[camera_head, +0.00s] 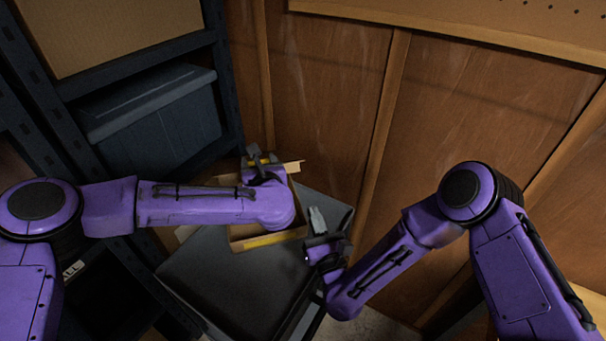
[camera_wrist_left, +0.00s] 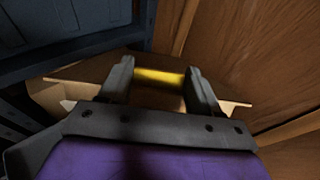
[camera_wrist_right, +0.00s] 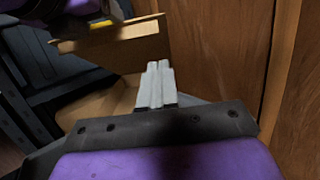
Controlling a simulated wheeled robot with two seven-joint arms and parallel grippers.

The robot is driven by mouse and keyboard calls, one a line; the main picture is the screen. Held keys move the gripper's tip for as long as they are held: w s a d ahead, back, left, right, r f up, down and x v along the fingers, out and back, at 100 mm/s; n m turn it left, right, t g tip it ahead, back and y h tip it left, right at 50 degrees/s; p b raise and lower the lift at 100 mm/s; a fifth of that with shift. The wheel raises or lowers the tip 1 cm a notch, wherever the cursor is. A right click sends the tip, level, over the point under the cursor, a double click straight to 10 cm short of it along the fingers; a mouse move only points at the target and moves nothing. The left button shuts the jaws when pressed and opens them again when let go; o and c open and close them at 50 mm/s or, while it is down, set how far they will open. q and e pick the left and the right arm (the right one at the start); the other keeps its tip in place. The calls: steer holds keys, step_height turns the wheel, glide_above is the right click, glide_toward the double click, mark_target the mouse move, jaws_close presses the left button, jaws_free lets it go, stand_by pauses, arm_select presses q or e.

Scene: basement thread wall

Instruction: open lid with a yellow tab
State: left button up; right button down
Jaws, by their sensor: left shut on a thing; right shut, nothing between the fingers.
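A cardboard box (camera_head: 294,208) sits on a dark grey surface, mostly behind my left forearm in the head view. A flap (camera_head: 293,167) with a yellow tab (camera_wrist_left: 160,77) stands out at its far side. My left gripper (camera_head: 262,160) is shut on the yellow tab, which spans between its fingers in the left wrist view. The flap also shows raised in the right wrist view (camera_wrist_right: 120,42). A yellow strip (camera_head: 268,240) runs along the box's near wall. My right gripper (camera_head: 317,218) is shut and empty, just right of the box. The box's inside is largely hidden.
The dark grey surface (camera_head: 215,285) has clear room in front of the box. A shelf rack with a blue-grey bin (camera_head: 155,120) stands at the left. A wooden panel wall (camera_head: 330,95) rises close behind and to the right.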

steer(key=w+a+r, duration=0.2)
steer(key=w+r, duration=0.3)
steer(key=w, duration=0.5)
steer(key=shift+r, duration=0.15)
steer(key=shift+a, duration=0.1)
